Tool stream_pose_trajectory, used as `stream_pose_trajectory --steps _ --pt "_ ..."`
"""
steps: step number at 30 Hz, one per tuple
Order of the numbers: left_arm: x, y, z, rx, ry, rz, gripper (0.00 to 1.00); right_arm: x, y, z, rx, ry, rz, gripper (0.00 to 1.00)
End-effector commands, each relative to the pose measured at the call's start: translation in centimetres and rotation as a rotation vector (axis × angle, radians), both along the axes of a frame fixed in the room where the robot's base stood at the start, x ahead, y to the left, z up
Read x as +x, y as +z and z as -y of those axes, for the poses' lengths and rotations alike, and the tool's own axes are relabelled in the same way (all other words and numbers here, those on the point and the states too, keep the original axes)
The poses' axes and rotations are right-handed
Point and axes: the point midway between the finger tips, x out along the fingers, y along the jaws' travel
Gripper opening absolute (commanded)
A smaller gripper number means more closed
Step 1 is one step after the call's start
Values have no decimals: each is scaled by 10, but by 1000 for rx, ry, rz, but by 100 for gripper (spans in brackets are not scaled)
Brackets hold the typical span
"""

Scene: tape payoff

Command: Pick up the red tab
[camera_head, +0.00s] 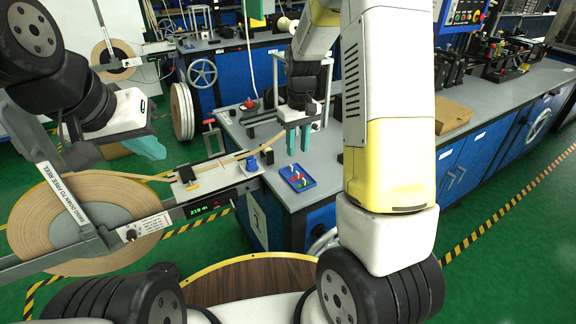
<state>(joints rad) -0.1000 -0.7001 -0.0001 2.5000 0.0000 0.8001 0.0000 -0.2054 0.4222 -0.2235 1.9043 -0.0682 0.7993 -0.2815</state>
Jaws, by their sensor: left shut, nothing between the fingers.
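The red tab (296,175) is a small piece lying in a small blue tray (311,186) on the grey bench top, together with a green piece (301,183) and white pieces. My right gripper (299,152) points down above and behind the tray, with its two teal fingers apart and nothing visible between them. The fingers look clear of the tray, but their exact height is hard to tell. My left gripper (150,147) is shut and empty at the left, above the large tape reel, away from the tray.
The large tape reel (40,215) stands at the left, with tape running along a rail to a splice plate (215,178) and a blue block (249,163). A cardboard box (453,114) sits on the bench at the right. Bench top (330,160) near the tray is clear.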

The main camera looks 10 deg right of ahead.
Motion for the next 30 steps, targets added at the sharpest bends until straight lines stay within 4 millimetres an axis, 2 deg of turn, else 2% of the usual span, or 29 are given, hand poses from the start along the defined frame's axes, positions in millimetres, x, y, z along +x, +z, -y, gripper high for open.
stream_pose_trajectory --steps 1,6,14,21,30 --pt "0 0 0 0 0 0 0 4 -10 0 -10 9 -13 31" --pt "0 0 0 0 0 0 0 8 -26 2 -22 20 -28 31" --pt "0 0 0 0 0 0 0 7 -55 4 -21 20 -29 31" --pt "0 0 0 0 0 0 0 5 -90 7 -21 20 -29 31" --pt "0 0 0 0 0 0 0 6 -98 7 -20 20 -26 31"
